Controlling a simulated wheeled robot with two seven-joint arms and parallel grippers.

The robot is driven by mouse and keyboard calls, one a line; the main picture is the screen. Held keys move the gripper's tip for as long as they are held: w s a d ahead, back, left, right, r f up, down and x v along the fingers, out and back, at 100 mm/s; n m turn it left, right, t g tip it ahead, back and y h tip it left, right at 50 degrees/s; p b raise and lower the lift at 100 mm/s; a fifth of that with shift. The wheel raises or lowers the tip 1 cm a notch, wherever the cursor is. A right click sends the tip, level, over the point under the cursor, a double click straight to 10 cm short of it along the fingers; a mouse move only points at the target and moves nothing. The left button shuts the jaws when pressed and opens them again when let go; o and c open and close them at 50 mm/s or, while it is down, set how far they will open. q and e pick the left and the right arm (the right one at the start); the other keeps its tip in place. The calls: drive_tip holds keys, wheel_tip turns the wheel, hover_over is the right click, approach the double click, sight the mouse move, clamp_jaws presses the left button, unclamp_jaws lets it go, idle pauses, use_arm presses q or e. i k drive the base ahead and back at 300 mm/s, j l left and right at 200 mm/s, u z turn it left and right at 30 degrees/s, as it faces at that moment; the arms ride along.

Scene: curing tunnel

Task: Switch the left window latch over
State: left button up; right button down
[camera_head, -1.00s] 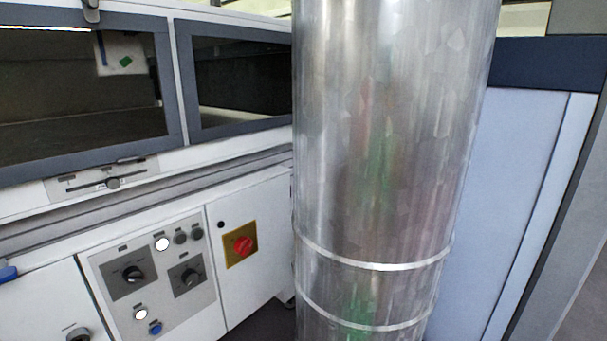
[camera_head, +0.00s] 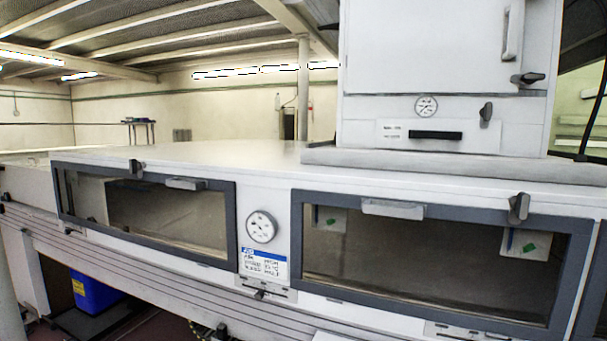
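The left window (camera_head: 165,214) is a dark-framed glass pane in the front of the long white tunnel. A small dark latch (camera_head: 136,168) sits on its top frame edge, left of the window's pale bar handle (camera_head: 186,183). The latch looks roughly upright, but it is too small to tell its exact setting. The right window (camera_head: 430,260) has a similar, larger-looking latch (camera_head: 519,207) at its top edge, right of its own bar handle (camera_head: 393,208). Both windows look closed. Neither of my grippers shows in the head view.
A round dial (camera_head: 261,227) and a blue-and-white label (camera_head: 264,264) sit between the windows. A white cabinet (camera_head: 445,70) stands on the tunnel top at right. Slide controls (camera_head: 259,294) run below the windows. A blue bin (camera_head: 95,292) stands on the floor at lower left.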

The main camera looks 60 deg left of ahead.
sight(135, 167)
drive_tip(key=u, duration=3)
